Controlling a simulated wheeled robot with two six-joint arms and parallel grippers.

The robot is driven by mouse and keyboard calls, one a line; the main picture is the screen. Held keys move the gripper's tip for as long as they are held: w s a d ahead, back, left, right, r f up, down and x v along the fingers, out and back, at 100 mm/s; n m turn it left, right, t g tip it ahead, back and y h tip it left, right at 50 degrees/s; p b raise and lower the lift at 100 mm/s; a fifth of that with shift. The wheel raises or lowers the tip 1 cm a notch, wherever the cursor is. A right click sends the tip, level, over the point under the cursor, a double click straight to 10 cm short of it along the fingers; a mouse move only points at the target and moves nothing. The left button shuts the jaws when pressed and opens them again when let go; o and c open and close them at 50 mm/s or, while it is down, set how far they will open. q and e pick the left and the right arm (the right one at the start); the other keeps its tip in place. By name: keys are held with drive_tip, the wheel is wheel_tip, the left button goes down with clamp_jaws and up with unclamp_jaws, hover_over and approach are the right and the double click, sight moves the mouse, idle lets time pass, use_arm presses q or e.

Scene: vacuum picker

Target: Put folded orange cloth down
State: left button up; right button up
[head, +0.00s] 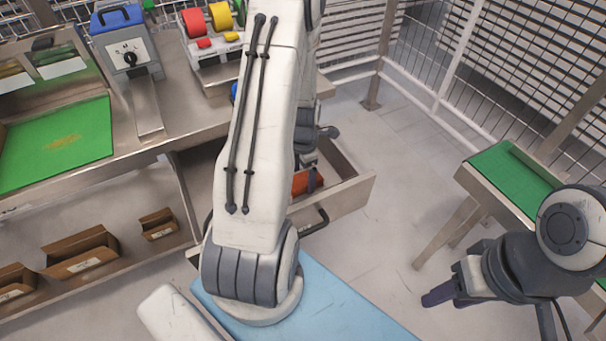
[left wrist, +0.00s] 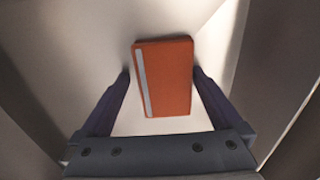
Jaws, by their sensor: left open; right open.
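The folded orange cloth (left wrist: 168,80) lies flat on the pale floor of an open drawer (head: 345,194), with a light stripe along its left edge in the left wrist view. In the head view only part of the cloth (head: 307,183) shows, behind my left arm. My left gripper (left wrist: 162,73) is open over the cloth, one finger at each side, with small gaps visible. In the head view the left gripper is mostly hidden by my arm. My right gripper (head: 432,297) is open at the lower right, away from the drawer, with nothing seen in it.
The drawer walls stand close around my left gripper. A workbench with a green mat (head: 55,145) and a blue-topped box (head: 125,45) is at left. Small cardboard bins (head: 80,255) sit on the shelf below. A green-topped table (head: 515,172) stands at right, with clear floor between.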

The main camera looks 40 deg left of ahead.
sight(303, 175)
use_arm(q)
drive_tip(key=shift+r, duration=0.25)
wheel_tip(303, 175, up, 12)
drive_tip(key=shift+p, duration=0.45)
drive_tip(key=s+d+r+m, duration=0.1)
drive_tip(key=d+r+m, duration=0.2)
drive_tip(key=d+m, duration=0.6)
drive_tip(key=s+d+r+m, duration=0.1)
drive_tip(key=d+r+m, duration=0.2)
drive_tip(key=d+m, duration=0.6)
drive_tip(key=s+d+r+m+h, duration=0.1)
drive_tip(key=s+d+r+m, duration=0.3)
drive_tip(key=s+d+m, duration=0.8)
drive_tip(key=s+m, duration=0.2)
drive_tip(key=m, duration=0.7)
drive_tip(key=shift+s+d, duration=0.25)
drive_tip(key=shift+d, duration=0.1)
